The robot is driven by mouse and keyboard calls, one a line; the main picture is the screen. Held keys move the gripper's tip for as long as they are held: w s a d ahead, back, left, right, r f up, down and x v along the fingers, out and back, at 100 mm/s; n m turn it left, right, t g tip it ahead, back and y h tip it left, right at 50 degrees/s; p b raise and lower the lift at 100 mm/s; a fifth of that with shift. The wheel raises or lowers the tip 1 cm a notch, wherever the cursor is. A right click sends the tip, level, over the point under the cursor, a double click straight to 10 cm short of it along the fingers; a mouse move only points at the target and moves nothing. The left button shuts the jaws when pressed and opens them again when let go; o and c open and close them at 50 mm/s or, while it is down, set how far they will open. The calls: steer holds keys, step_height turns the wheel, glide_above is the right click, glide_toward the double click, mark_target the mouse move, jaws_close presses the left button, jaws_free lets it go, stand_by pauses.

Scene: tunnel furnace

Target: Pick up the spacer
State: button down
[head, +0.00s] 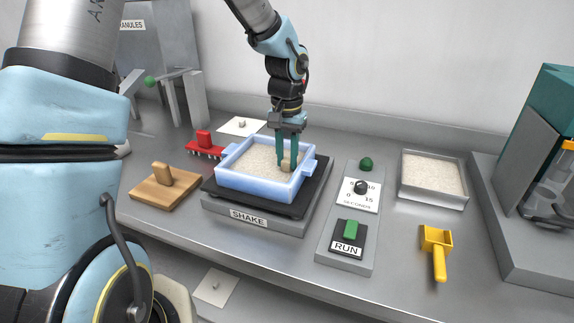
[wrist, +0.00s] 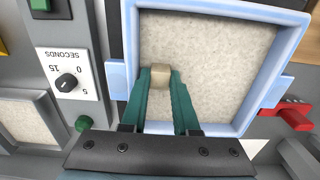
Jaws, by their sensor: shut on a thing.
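A small beige block, which I take to be the spacer (wrist: 161,72), sits between the tips of my gripper (wrist: 160,79) in the wrist view. In the head view, my gripper (head: 284,164) points down into the blue tray (head: 258,184), near its right side. The spacer (head: 288,158) shows there beside the green fingers, partly hidden by them. The fingers are closed on it. The tray holds pale granules. The spacer is at or just above the granules; I cannot tell whether it touches them.
The blue tray stands on a black plate of the SHAKE unit (head: 250,216). A wooden-handled block (head: 165,188) and red rake (head: 204,145) are left. The control panel (head: 345,258), metal granule tray (head: 433,202) and yellow scoop (head: 437,245) are right. A white card (head: 230,122) lies behind.

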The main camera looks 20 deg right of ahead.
mark_target(288, 160)
steer(key=shift+r, duration=0.1)
step_height(288, 160, up, 10)
steer(key=b, duration=0.2)
stand_by(0.4)
